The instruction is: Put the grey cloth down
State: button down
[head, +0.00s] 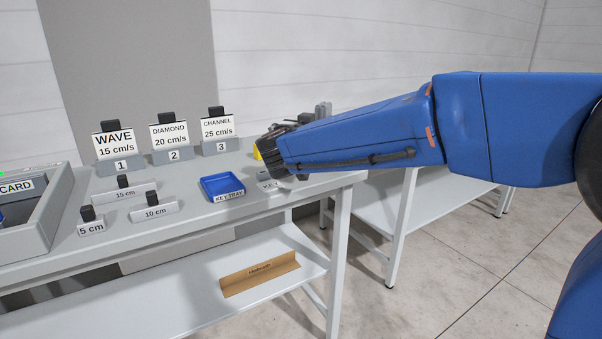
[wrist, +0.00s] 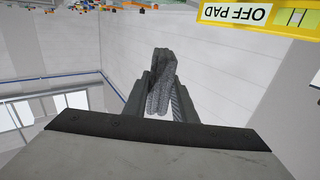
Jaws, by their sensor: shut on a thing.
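My gripper (wrist: 160,98) is shut on the grey cloth (wrist: 161,78), a dark grey, folded, ribbed bundle pinched between the two fingers in the wrist view. In the head view my gripper (head: 274,150) is at the right end of the grey bench (head: 190,208), with my blue arm reaching in from the right. The cloth cannot be made out there. The wrist view shows a yellow pad marked OFF PAD (wrist: 252,14) upside down at upper right, apart from the cloth.
On the bench are the WAVE (head: 115,147), DIAMOND (head: 170,136) and CHANNEL (head: 218,130) signs, small tagged blocks, a blue key tray (head: 222,186) and a grey CARD bin (head: 62,215). A brown strip (head: 260,274) lies on the lower shelf. A grey item (head: 323,110) shows behind my arm.

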jog(key=s+a+n+y, duration=0.1)
jog(key=s+a+y, duration=0.15)
jog(key=a, duration=0.35)
jog(key=shift+s+d+f, duration=0.1)
jog(key=shift+f, duration=2.35)
jog(key=shift+s+f, duration=0.1)
jog(key=shift+f, duration=2.35)
jog(key=shift+f, duration=0.1)
jog(key=c, duration=1.5)
grip_release()
jog(key=shift+o, duration=0.2)
